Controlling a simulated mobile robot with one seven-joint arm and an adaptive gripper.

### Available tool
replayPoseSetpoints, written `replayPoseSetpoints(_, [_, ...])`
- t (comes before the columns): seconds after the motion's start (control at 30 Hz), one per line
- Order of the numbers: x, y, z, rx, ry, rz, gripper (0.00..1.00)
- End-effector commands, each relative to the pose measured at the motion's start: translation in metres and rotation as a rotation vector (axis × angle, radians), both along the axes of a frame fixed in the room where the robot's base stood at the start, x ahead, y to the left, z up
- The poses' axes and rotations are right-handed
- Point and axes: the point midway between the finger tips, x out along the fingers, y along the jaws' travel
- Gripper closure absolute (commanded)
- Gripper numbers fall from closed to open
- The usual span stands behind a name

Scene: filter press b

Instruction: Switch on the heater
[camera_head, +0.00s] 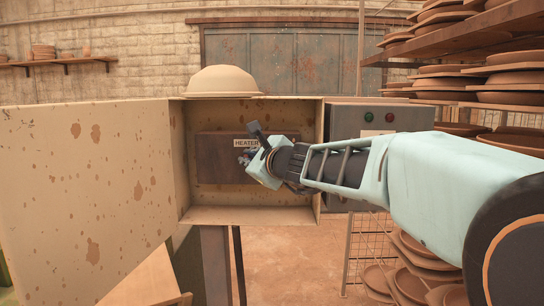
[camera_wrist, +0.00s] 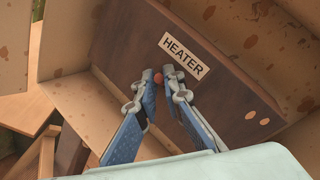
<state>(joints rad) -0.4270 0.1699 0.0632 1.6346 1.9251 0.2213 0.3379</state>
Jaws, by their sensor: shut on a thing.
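The heater panel is a dark brown board (camera_head: 215,165) inside an open beige cabinet, with a white HEATER label (camera_wrist: 183,56); the label is partly visible in the head view (camera_head: 246,143). A small red-orange switch tip (camera_wrist: 158,77) shows just beside the label. My gripper (camera_wrist: 159,74) has its two fingers on either side of this tip, shut on it. In the head view my gripper (camera_head: 246,157) reaches into the cabinet from the right and its fingers are against the panel area. The rest of the switch is hidden between the fingers.
The cabinet door (camera_head: 90,180) stands open to the left. An upturned bowl (camera_head: 222,82) sits on the cabinet. A grey box (camera_head: 350,118) with green and red lights is to the right. Shelves of plates (camera_head: 455,85) stand at far right, beyond my arm.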

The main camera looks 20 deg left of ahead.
Motion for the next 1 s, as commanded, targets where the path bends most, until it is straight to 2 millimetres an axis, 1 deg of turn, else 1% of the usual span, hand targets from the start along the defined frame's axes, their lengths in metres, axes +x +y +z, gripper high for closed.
replayPoseSetpoints(0.03, [0.0003,-0.0004,0.0011,0.001,-0.001,-0.001,1.00])
replayPoseSetpoints(0.07, [0.0002,-0.0004,0.0011,0.001,-0.001,-0.001,0.90])
replayPoseSetpoints(0.2, [0.0002,-0.0003,0.0009,0.001,-0.001,-0.001,0.74])
replayPoseSetpoints(0.63, [0.0002,-0.0003,-0.0001,0.001,-0.001,-0.001,0.74])
replayPoseSetpoints(1.0, [-0.0003,-0.0002,-0.0085,0.013,-0.054,0.000,0.74])
